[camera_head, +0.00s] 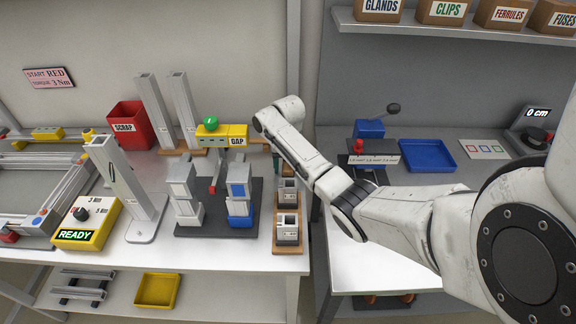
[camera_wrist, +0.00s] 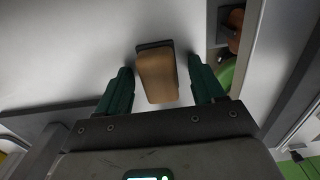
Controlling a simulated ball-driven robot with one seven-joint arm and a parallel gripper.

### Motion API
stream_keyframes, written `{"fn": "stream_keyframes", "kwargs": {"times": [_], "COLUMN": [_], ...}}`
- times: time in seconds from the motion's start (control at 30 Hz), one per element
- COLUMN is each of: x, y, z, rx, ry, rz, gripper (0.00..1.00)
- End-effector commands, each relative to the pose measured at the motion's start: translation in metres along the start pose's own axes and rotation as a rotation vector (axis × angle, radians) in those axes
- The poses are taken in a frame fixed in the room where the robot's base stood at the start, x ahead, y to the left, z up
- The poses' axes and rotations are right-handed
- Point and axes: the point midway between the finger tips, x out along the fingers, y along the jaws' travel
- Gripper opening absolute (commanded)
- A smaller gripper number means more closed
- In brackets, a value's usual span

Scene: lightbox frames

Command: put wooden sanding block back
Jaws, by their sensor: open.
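The wooden sanding block (camera_wrist: 157,78), tan with a dark grey layer along its far edge, lies on a pale surface in the wrist view. My gripper (camera_wrist: 160,66) is open, with one dark green finger on each side of the block. A gap shows between each finger and the block, so it is not gripped. How far below the fingertips the block lies I cannot tell. In the head view I cannot make out the block or my fingers; my arm reaches over the bench gap there.
In the wrist view a dark-edged recess with a brown item (camera_wrist: 235,28) and a green item (camera_wrist: 227,72) lie right of the block. The head view shows wooden holders (camera_head: 290,249), a dark fixture plate (camera_head: 245,213), a red scrap bin (camera_head: 130,124) and a blue tray (camera_head: 428,157).

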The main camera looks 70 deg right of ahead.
Motion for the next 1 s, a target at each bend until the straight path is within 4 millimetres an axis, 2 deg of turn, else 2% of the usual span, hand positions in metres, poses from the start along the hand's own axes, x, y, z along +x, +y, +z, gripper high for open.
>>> {"fn": "stream_keyframes", "kwargs": {"times": [0.17,0.27,0.7,1.0], "x": [-0.007,-0.021,-0.113,-0.123], "y": [0.0,0.001,0.0,0.0], "z": [0.0,0.001,0.0,0.0], "rx": [0.0,0.0,0.0,0.001], "ry": [-0.001,-0.002,0.0,0.0], "rz": [0.001,0.001,-0.001,0.0], "gripper": [0.68,0.68,0.68,0.68]}}
